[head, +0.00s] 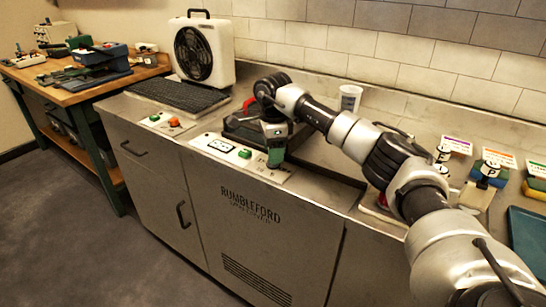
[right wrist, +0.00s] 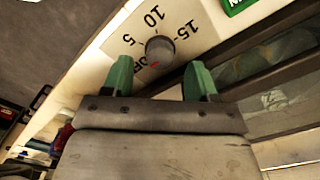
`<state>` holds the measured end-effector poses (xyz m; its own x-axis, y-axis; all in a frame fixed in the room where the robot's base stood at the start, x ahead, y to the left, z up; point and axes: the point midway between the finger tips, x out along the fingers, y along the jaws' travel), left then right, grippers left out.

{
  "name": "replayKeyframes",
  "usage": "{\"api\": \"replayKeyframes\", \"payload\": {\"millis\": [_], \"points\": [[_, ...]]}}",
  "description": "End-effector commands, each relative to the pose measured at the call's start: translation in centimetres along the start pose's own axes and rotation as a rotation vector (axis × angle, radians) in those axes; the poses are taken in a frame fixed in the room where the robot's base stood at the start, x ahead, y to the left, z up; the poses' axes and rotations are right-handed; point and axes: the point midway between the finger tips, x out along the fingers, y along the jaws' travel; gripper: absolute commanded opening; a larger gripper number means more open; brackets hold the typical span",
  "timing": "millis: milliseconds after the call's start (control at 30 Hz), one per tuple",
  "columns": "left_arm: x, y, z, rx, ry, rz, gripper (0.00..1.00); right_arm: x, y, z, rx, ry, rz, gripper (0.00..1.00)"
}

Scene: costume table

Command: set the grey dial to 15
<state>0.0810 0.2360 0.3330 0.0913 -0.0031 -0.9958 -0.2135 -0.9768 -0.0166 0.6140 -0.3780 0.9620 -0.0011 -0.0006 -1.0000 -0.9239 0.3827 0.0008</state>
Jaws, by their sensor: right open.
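The grey dial (right wrist: 160,49) is a round knob on a pale plate (right wrist: 203,38) marked OFF, 5, 10 and 15. Its red mark is on the side by OFF. My right gripper (right wrist: 160,76) is open, its green fingertips apart on either side of the dial's near side, with nothing between them gripped. In the head view my right gripper (head: 273,152) is over the plate at the counter's front edge and hides the dial. My left gripper is not in view.
A green button (head: 245,154) on a panel is just left of the gripper. A dark recessed bay (head: 318,160) lies behind and right. A fan unit (head: 222,48) stands at the far left, and labelled cards are at the right.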

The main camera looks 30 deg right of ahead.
Motion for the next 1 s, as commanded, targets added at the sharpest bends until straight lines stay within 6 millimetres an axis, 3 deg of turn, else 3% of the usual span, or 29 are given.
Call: {"api": "replayKeyframes", "payload": {"millis": [200, 533, 833, 1000], "points": [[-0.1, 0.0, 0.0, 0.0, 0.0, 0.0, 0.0, 2.2, 0.0, 0.0, 0.0, 0.0, 0.001, 0.59], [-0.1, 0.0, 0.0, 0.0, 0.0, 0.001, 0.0, 2.5, 0.0, 0.0, 0.0, -0.001, -0.001, 0.59], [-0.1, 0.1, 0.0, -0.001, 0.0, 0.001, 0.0, 2.5, 0.0, 0.0, 0.0, -0.001, -0.001, 0.13], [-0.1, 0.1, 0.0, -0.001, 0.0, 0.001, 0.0, 2.5, 0.0, 0.0, 0.005, -0.001, 0.0, 0.09]]}}
